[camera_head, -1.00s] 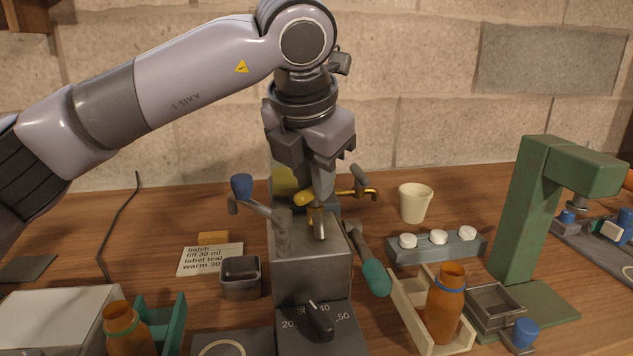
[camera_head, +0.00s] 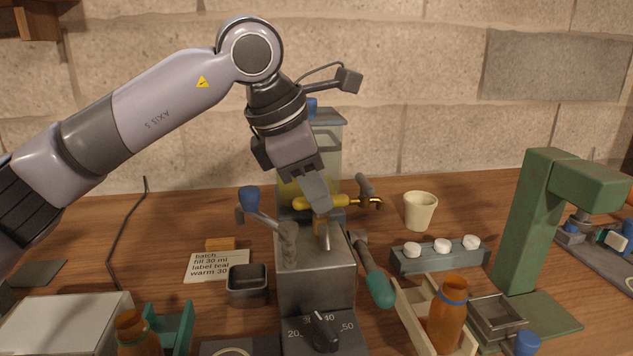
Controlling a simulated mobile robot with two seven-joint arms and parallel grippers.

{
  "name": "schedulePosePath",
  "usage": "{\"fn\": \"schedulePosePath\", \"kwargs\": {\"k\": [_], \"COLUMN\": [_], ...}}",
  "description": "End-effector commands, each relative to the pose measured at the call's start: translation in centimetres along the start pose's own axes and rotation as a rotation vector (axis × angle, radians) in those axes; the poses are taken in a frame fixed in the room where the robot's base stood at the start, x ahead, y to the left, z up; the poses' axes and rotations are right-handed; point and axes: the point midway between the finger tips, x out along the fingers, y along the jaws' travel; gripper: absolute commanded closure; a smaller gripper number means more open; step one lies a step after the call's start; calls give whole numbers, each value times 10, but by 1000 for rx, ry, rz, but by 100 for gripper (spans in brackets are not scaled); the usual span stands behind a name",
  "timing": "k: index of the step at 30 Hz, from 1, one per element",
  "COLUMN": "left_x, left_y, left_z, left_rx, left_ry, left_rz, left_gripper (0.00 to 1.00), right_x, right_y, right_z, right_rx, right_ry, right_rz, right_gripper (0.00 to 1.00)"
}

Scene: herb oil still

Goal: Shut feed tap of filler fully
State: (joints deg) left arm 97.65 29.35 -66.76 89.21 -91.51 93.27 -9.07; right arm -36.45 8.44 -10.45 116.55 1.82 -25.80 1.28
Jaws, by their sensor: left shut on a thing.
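The filler is a grey block (camera_head: 315,280) with a numbered dial (camera_head: 320,332) in front and a clear tank (camera_head: 328,150) of yellow liquid behind. A yellow tap handle (camera_head: 300,203) lies roughly level across the front of the tank, above a brass spout (camera_head: 323,232). My left gripper (camera_head: 318,200) reaches down from above, tilted, and is shut on the yellow tap handle. Its fingers hide the middle of the handle. A brass pipe (camera_head: 372,203) with a grey lever (camera_head: 365,185) sticks out at the right. My right gripper is not in view.
A blue-knobbed lever (camera_head: 250,200) and a teal-gripped lever (camera_head: 377,285) flank the filler. An amber bottle (camera_head: 448,312) stands in a wooden holder at front right. A cream cup (camera_head: 420,210), a rack with white caps (camera_head: 440,255) and a green press (camera_head: 525,215) stand at right.

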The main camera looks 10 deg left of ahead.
Motion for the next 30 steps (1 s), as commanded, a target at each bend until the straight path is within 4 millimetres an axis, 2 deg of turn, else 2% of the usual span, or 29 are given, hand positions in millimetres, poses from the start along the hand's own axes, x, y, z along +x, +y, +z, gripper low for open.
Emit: {"fn": "schedulePosePath", "kwargs": {"k": [18,19,21,30], "left_x": [-1,-1,-1,-2], "left_y": [1,1,1,1], "left_z": [0,0,0,0], "left_rx": [40,39,39,37], "left_ry": [-11,-11,-11,-9], "left_rz": [-13,-13,-13,-14], "left_gripper": [100,74,56,56], "right_x": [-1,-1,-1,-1], "right_y": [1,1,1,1], "right_z": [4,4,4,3], "right_rx": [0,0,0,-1], "right_ry": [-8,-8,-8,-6], "right_rz": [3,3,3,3], "right_gripper": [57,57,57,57]}}
